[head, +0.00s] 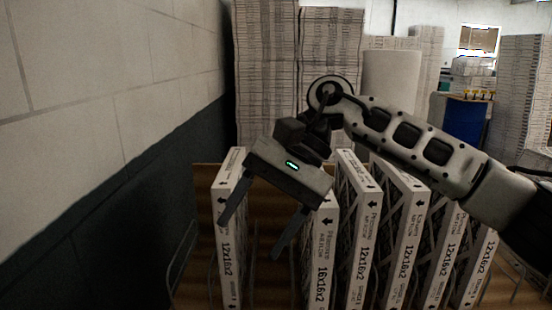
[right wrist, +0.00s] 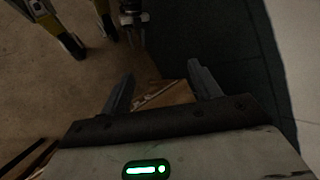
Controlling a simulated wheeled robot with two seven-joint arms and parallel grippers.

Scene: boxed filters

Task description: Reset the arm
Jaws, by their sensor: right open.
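My right gripper (head: 250,232) is open, with its two fingers spread and pointing down in the head view. It hangs over the row of boxed filters, in front of the gap between the leftmost filter (head: 230,215) and the 16x16x2 filter (head: 322,255). Nothing shows between its fingers. In the right wrist view the open fingers (right wrist: 162,88) are also empty, with floor and a brown board edge (right wrist: 170,94) beyond them. My right arm reaches in from the right. My left gripper is not in view.
Several upright filters, including a 12x16x2 one (head: 360,230), stand in a wire rack to the right. A block wall (head: 110,90) runs along the left. Tall filter stacks (head: 265,70) stand behind. A blue cabinet (head: 468,122) is at the back right.

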